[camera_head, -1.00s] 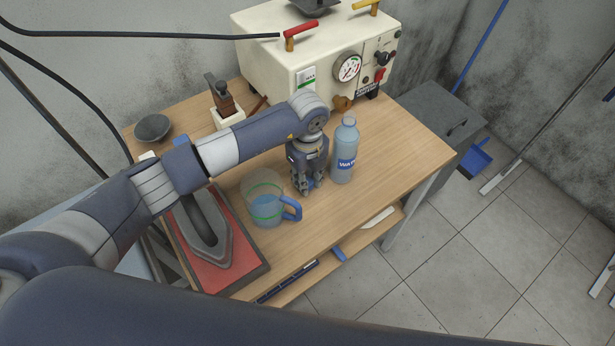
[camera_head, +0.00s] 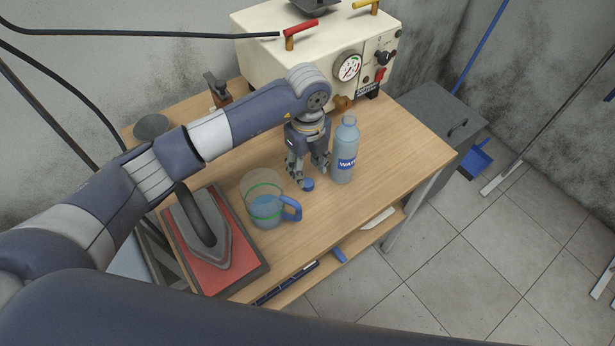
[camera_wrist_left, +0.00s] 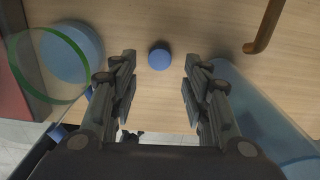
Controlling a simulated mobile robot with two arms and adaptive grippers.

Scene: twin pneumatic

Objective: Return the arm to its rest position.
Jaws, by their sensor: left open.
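My left gripper (camera_head: 308,176) points down over the wooden table, between the clear jug and the bottle. It is open and empty, and it also shows in the left wrist view (camera_wrist_left: 159,95). A small blue cap (camera_head: 308,185) lies on the table just below the fingertips. In the left wrist view the cap (camera_wrist_left: 159,58) sits apart from both fingers. My left arm (camera_head: 215,135) reaches in from the left, above the iron. My right gripper is not in view.
A clear jug with water (camera_head: 265,205) stands left of the gripper, and a blue bottle (camera_head: 345,152) stands close on its right. An iron (camera_head: 205,235) rests on a red pad (camera_head: 245,262). A cream machine (camera_head: 290,50) stands behind. The table's right part (camera_head: 415,135) is clear.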

